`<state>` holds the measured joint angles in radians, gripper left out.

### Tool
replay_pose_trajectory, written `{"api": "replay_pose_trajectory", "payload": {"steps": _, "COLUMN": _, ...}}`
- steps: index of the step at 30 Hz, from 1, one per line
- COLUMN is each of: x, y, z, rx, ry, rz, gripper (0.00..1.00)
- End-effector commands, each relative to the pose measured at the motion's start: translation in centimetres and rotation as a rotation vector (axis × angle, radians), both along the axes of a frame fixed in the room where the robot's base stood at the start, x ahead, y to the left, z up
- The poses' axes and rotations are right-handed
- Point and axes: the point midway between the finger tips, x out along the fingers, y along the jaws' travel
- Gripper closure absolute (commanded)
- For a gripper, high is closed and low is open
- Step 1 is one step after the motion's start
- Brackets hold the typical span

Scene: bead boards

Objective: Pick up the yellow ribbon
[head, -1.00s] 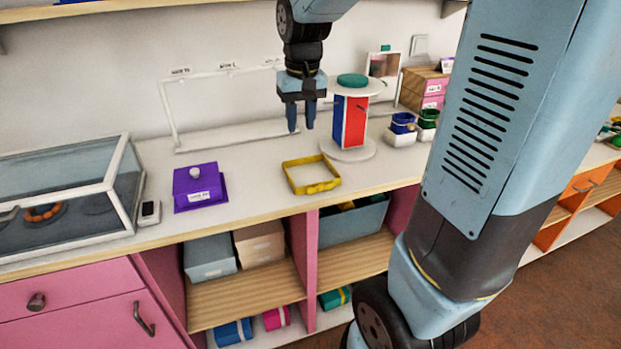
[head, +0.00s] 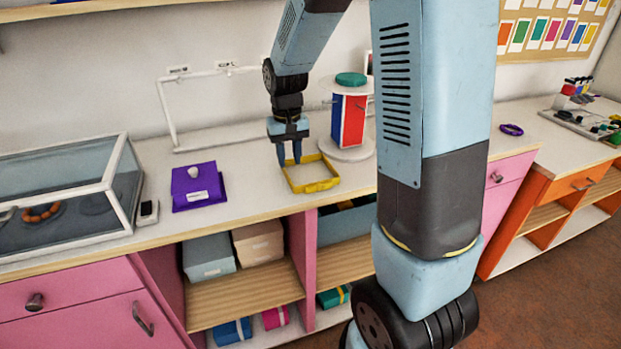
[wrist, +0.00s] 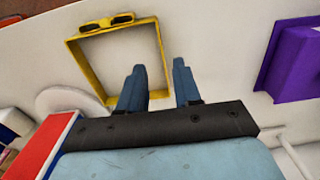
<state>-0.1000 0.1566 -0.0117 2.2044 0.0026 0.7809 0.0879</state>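The yellow ribbon (head: 320,186) is a square upright band with a bow on its front side. It lies on the white counter, and in the wrist view it shows as a square loop (wrist: 85,70) with the bow at the top. My gripper (head: 289,162) is open, pointing down at the ribbon's left rear. In the wrist view one side of the loop runs between my fingers (wrist: 158,66), and the left finger overlaps the inside of the square. I cannot tell how far the fingertips are above the counter or the band. The gripper holds nothing.
A round stand with red and blue panels (head: 350,122) stands just behind right of the ribbon. A purple box (head: 197,186) and a glass display case (head: 62,190) are to the left. Counter between the purple box and ribbon is clear. A white rail frame (head: 167,112) stands behind.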

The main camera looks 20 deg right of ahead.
Motion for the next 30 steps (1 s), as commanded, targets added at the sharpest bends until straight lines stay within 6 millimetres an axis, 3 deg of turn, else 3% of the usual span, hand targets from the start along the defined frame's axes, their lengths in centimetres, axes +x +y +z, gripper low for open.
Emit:
{"api": "replay_pose_trajectory", "payload": {"steps": 7, "x": -0.2, "y": 0.1, "z": -1.5, "rx": 0.0, "ry": 0.002, "rz": 0.001, "gripper": 0.67}}
{"api": "replay_pose_trajectory", "payload": {"steps": 16, "x": -0.4, "y": 0.4, "z": -5.2, "rx": 0.0, "ry": 0.002, "rz": 0.0, "gripper": 0.67}}
{"api": "replay_pose_trajectory", "payload": {"steps": 26, "x": -0.4, "y": 0.4, "z": -5.8, "rx": 0.0, "ry": 0.0, "rz": 0.001, "gripper": 0.67}}
{"api": "replay_pose_trajectory", "payload": {"steps": 30, "x": -0.4, "y": 0.4, "z": -5.8, "rx": 0.0, "ry": 0.0, "rz": 0.001, "gripper": 0.8}}
